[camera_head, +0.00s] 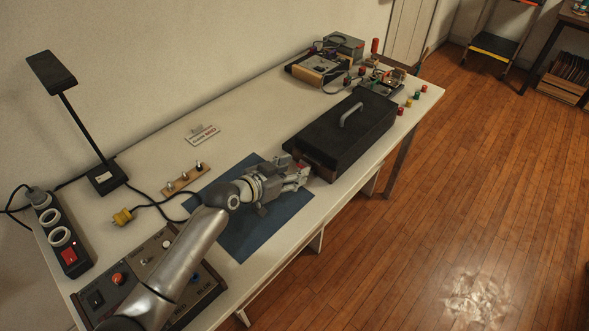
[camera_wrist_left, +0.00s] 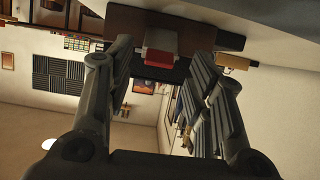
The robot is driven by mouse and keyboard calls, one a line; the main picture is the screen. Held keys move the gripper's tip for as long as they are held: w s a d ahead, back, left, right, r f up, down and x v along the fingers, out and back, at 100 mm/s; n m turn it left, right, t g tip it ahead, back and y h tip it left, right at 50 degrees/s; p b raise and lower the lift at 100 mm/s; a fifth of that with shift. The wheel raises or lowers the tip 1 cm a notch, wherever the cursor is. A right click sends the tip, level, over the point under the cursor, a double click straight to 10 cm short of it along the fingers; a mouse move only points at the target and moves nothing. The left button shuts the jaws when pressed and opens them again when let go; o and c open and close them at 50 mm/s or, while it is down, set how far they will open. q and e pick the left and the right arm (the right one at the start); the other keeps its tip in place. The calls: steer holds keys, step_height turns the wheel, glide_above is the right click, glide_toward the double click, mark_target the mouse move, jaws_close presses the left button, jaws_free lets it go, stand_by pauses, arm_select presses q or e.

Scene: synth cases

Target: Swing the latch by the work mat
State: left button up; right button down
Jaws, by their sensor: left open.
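A black case (camera_head: 345,132) with a grey handle on its lid lies on the table. The blue work mat (camera_head: 262,236) lies beside it. The latch (camera_wrist_left: 161,50) is on the case's near end, a grey plate with a red tab; in the head view only a bit of red (camera_head: 301,165) shows by my fingers. My left gripper (camera_head: 303,177) is over the mat's edge at that end. It is open, and in the left wrist view its fingers (camera_wrist_left: 162,72) stand on either side of the latch. I cannot tell whether they touch it. My right gripper is not in view.
A control box (camera_head: 205,287) stands under my left arm at the near end. A power strip (camera_head: 62,240), a desk lamp (camera_head: 105,178) and a yellow plug (camera_head: 122,217) are at left. Electronics (camera_head: 318,68) crowd the far end. A small label plate (camera_head: 203,136) lies mid-table, with clear table around it.

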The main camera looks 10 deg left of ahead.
mark_target(300, 166)
arm_select(q)
steer(key=shift+w+d+f, duration=0.25)
steer(key=shift+w+d, duration=0.15)
steer(key=shift+w, duration=0.15)
steer(key=shift+c, duration=0.2)
steer(key=c, duration=1)
steer(key=shift+r+p, duration=0.2)
steer(key=shift+p, duration=0.25)
steer(key=g+p, duration=0.1)
steer(key=p, duration=0.2)
steer(key=w+d+r+g+y+p, duration=0.1)
steer(key=p, duration=0.2)
steer(key=r+g+y+p, duration=0.1)
steer(key=p, duration=0.2)
steer(key=shift+w+d+r, duration=0.15)
steer(key=shift+w+r, duration=0.1)
steer(key=shift+w, duration=0.15)
steer(key=shift+w+d+r+g+y+p, duration=0.1)
steer(key=shift+w+d+g+y+p, duration=0.15)
steer(key=shift+g+y+p, duration=0.4)
steer(key=shift+w+d+g+y+p, duration=0.2)
steer(key=shift+w+g+y+p, duration=0.15)
steer(key=shift+w+g+p, duration=0.15)
steer(key=shift+s, duration=0.1)
